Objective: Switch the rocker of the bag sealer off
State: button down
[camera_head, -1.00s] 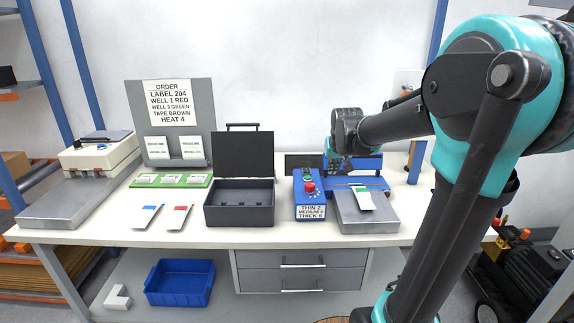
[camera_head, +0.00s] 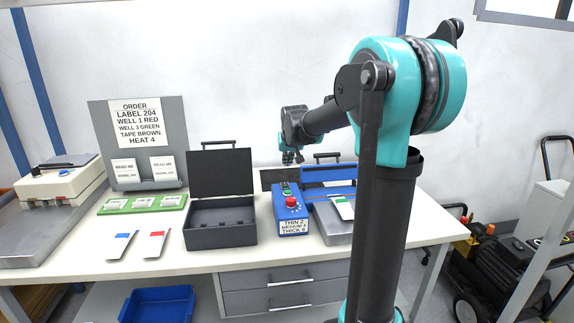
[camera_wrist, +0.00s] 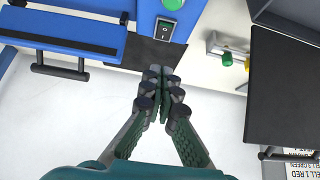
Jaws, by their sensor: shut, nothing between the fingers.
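The bag sealer has a blue control box (camera_head: 292,222) with a red knob (camera_head: 291,201) on top and a blue sealing bar (camera_head: 328,174) behind. Its rocker (camera_wrist: 166,29) is at the top of the wrist view, dark in a pale frame, with a green part above. Which side is pressed cannot be told. In the head view my gripper (camera_head: 292,159) points down just behind the rocker end of the box. In the wrist view my gripper (camera_wrist: 162,76) is shut and empty, its tips short of the rocker, with a gap in the picture.
An open dark case (camera_head: 222,235) stands left of the control box, its lid raised. A grey plate (camera_head: 331,227) with a green-marked packet (camera_head: 344,208) lies at the right. A green tray (camera_head: 143,204) and order board (camera_head: 139,145) stand farther left.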

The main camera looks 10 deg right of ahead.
send_over(285, 184)
jog(key=s, duration=0.1)
notch_tip(285, 184, down, 6)
jog(key=shift+s+f, duration=0.35)
jog(key=shift+f, duration=0.4)
jog(key=shift+s+f, duration=0.15)
jog(key=shift+f, duration=0.4)
jog(key=shift+s+f, duration=0.1)
jog(key=shift+f, duration=0.6)
jog(key=shift+s+f+t, duration=0.15)
jog(key=shift+f+t, duration=0.2)
jog(key=shift+t, duration=0.05)
jog(key=shift+r, duration=0.8)
jog(key=shift+r, duration=0.1)
